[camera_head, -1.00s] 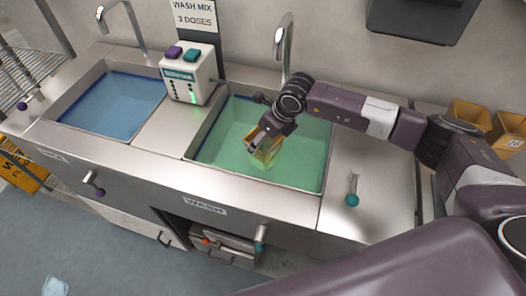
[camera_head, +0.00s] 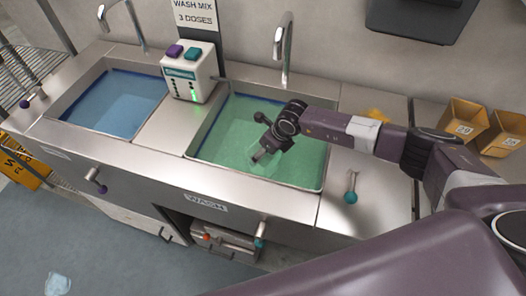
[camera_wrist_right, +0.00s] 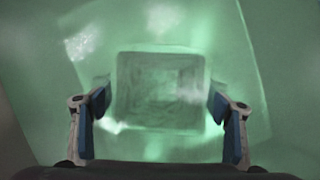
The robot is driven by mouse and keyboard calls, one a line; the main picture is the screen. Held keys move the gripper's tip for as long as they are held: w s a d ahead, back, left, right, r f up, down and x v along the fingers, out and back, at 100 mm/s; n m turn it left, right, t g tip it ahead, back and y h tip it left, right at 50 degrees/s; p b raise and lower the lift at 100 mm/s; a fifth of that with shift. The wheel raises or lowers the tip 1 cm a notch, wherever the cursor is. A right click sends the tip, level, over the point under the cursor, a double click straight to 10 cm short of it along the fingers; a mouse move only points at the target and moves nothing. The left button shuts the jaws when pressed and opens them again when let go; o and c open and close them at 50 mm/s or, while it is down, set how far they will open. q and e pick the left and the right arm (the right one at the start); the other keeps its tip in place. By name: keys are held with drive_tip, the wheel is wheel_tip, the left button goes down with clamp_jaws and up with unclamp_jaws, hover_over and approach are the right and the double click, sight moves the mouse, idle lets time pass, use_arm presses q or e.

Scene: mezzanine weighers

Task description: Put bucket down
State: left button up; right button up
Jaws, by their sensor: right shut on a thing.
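My right gripper (camera_head: 262,156) reaches down into the green liquid of the WASH sink (camera_head: 222,172). In the right wrist view its two blue-padded fingers (camera_wrist_right: 160,112) stand on either side of a square bucket (camera_wrist_right: 162,90), closed on it. The bucket looks green and blurred through the liquid, and its open square outline faces the camera. In the head view the bucket is barely visible, as a pale shape under the fingers. Whether it touches the sink floor cannot be seen. My left gripper is not in view.
A tap (camera_head: 284,45) rises behind the wash sink. A dispenser box (camera_head: 188,78) stands between it and the blue-filled sink (camera_head: 112,103). Tan buckets (camera_head: 459,127) stand at the right. A lever with a teal knob (camera_head: 351,197) stands right of the wash sink.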

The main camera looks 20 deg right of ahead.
drive_tip(key=o, duration=1.7)
drive_tip(key=shift+r, duration=0.1)
drive_tip(key=b+v, duration=0.1)
drive_tip(key=v, duration=1.1)
drive_tip(key=shift+s, duration=0.1)
